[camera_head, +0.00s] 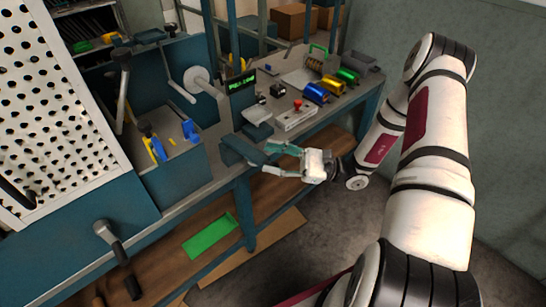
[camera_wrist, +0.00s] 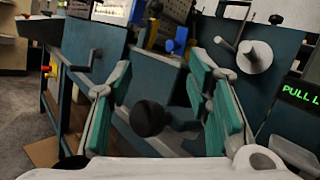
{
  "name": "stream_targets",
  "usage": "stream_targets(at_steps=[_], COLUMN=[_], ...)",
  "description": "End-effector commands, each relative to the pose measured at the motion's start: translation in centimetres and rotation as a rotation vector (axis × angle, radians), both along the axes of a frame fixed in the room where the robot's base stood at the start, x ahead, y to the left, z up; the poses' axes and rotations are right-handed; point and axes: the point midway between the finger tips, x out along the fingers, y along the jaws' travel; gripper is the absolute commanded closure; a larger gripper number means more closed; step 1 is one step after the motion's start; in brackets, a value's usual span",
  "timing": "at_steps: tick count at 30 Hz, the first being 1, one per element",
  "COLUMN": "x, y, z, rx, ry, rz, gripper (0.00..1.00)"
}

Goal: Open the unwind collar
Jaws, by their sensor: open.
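The likely unwind collar is a pale grey disc with a hub (camera_head: 198,80), on the dark blue panel at the back of the bench. It also shows in the wrist view, upper right (camera_wrist: 256,57), with a thin crank-like rod beside it. My gripper (camera_head: 272,160) is open and empty at the bench's front edge, below and right of the disc. In the wrist view its teal-padded fingers (camera_wrist: 160,100) stand wide apart. A black round knob (camera_wrist: 150,118) shows between them, not gripped. The disc lies beyond the right finger, apart from it. I cannot tell how the collar is latched.
A green-lettered display (camera_head: 241,83) stands right of the disc. A control box with a red button (camera_head: 295,115) and blue, gold and green rolls (camera_head: 316,93) lie on the bench. A perforated white panel (camera_head: 45,110) and a black-handled lever (camera_head: 118,255) are at left.

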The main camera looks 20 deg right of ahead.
Motion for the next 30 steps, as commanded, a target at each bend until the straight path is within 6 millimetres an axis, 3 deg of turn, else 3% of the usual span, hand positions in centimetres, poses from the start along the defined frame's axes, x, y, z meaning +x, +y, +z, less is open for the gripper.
stream_targets(at_steps=[18, 30], x=[-4.1, -4.6], y=[-9.2, -10.2], z=[-3.0, -3.3], rx=[0.0, 0.0], ry=[0.0, 0.001], rz=[-0.004, -0.001], gripper=[0.55, 0.55])
